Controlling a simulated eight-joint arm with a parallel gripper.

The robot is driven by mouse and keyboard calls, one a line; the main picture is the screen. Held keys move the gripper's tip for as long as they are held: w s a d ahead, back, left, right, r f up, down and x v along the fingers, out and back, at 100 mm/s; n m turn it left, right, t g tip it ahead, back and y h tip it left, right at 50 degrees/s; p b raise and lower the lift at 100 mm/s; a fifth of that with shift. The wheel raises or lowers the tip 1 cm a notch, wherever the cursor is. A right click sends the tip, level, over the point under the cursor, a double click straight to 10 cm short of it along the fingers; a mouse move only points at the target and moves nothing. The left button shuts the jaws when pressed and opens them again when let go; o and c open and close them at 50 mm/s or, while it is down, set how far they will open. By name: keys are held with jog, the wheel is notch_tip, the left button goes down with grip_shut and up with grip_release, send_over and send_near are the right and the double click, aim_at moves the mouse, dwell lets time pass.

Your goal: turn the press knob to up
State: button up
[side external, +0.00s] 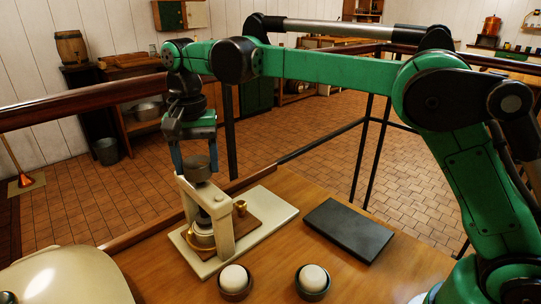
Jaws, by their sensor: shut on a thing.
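The press (222,229) is a cream frame on a pale base plate, standing on the wooden table. Its press knob (199,173) is a dark round cylinder on top of the frame. My gripper (195,161) points straight down over the press, with one finger on each side of the knob, and is shut on it. Under the frame, a brass-coloured pot (201,238) and a dark, round pressing part are partly hidden by the uprights. I cannot tell from this view which way the knob is turned.
A dark flat slab (348,230) lies right of the press. Two small bowls with white round contents, a left one (235,282) and a right one (313,282), stand in front. A cream rounded object (68,276) fills the lower left. A wooden rail (80,108) runs behind.

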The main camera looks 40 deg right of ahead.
aim_at(197, 162)
jog(key=n, duration=1.3)
jog(key=shift+n, duration=0.5)
jog(key=o, duration=1.3)
jog(key=shift+r, duration=2.8)
